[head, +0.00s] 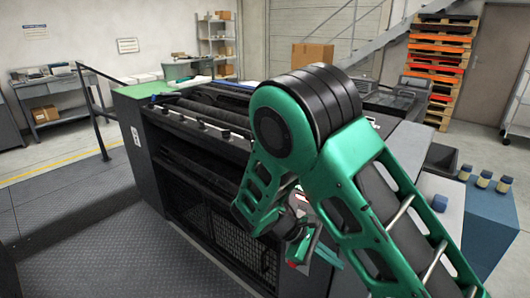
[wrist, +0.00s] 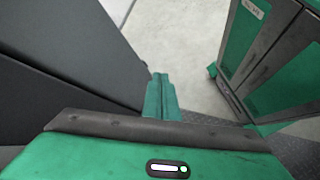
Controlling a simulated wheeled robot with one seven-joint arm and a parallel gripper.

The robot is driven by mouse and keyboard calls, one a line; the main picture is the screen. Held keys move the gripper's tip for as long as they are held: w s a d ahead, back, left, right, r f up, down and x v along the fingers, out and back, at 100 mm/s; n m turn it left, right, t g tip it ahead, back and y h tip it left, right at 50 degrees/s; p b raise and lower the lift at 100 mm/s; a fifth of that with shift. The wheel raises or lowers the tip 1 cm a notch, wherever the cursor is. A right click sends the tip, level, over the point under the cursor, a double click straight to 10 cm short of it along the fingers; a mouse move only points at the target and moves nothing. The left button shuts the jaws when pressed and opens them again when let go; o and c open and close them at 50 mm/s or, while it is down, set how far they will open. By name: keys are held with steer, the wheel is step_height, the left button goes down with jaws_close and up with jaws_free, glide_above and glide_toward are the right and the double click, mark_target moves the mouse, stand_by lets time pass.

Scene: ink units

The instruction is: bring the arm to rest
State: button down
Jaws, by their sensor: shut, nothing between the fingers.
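My green arm stands folded in the head view, with its elbow high in the middle and its forearm hanging down in front of the dark press. My gripper (wrist: 159,92) shows in the wrist view as green fingers together, shut and empty, pointing at the floor. In the head view the gripper's end is low behind my arm link and mostly hidden. The fingers seem apart from everything around them.
The large dark press (head: 200,150) stands close behind the arm. Several small ink jars (head: 484,179) stand on a blue cabinet (head: 490,225) at right. The wrist view shows a green and grey cabinet (wrist: 262,60) at right and pale floor (wrist: 178,45) between it and dark panels.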

steer(key=s+d+r+m+g+y, duration=0.1)
steer(key=s+d+r+m+y, duration=0.25)
steer(key=d+r+m, duration=0.35)
steer(key=s+d+r+m+g+y, duration=0.1)
steer(key=s+d+r+m+y, duration=0.25)
steer(key=d, duration=0.55)
steer(key=s+d+r+m+t+y, duration=0.1)
steer(key=s+d+r+m, duration=0.1)
steer(key=s, duration=0.6)
steer(key=s+d+r+m+t+y, duration=0.2)
steer(key=s+d+r+m, duration=0.1)
steer(key=s+r, duration=0.3)
steer(key=shift+s+m, duration=0.75)
steer(key=shift+s, duration=0.35)
